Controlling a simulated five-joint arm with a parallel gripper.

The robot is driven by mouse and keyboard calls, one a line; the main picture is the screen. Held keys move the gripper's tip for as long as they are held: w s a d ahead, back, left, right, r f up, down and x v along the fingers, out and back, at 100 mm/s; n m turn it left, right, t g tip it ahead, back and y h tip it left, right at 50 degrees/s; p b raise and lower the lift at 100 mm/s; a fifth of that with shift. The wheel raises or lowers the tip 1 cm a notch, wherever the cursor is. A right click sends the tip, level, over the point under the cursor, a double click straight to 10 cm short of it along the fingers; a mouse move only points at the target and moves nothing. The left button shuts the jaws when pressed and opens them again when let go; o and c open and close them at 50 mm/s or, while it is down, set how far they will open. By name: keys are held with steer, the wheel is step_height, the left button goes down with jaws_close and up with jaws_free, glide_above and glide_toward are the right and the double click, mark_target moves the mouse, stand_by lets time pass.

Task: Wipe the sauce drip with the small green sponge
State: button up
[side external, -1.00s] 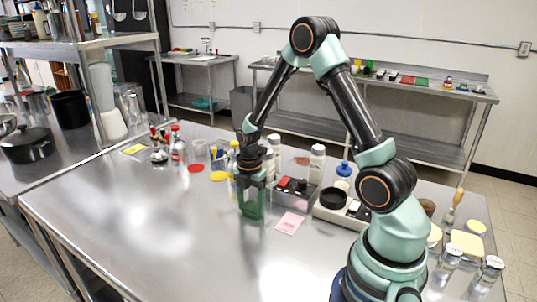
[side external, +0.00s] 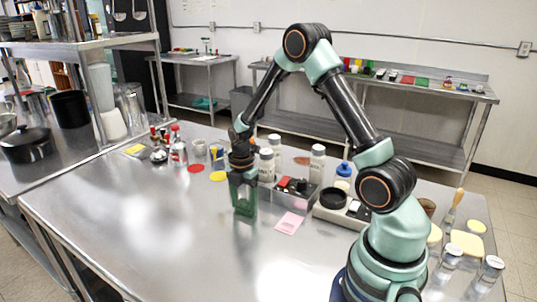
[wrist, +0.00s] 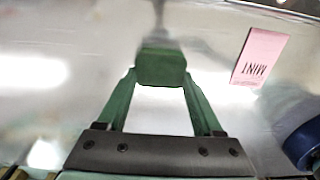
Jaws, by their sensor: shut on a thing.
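My gripper (side external: 244,204) is over the bare steel counter left of the pink note. In the wrist view my gripper (wrist: 160,72) has its two green fingers shut on the small green sponge (wrist: 160,66), a block between the tips. In the side view the sponge blends with the green fingers, and I cannot tell whether it touches the steel. I cannot pick out the sauce drip with certainty.
A pink note reading MINT (wrist: 260,58) lies right of my gripper, also in the side view (side external: 289,223). A grey bin (side external: 294,201) and white-capped bottles (side external: 317,163) stand behind and to the right. The counter's left and front (side external: 130,225) are clear.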

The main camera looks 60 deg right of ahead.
steer(key=shift+w+r, duration=0.15)
steer(key=shift+w, duration=0.8)
steer(key=shift+r, duration=3.95)
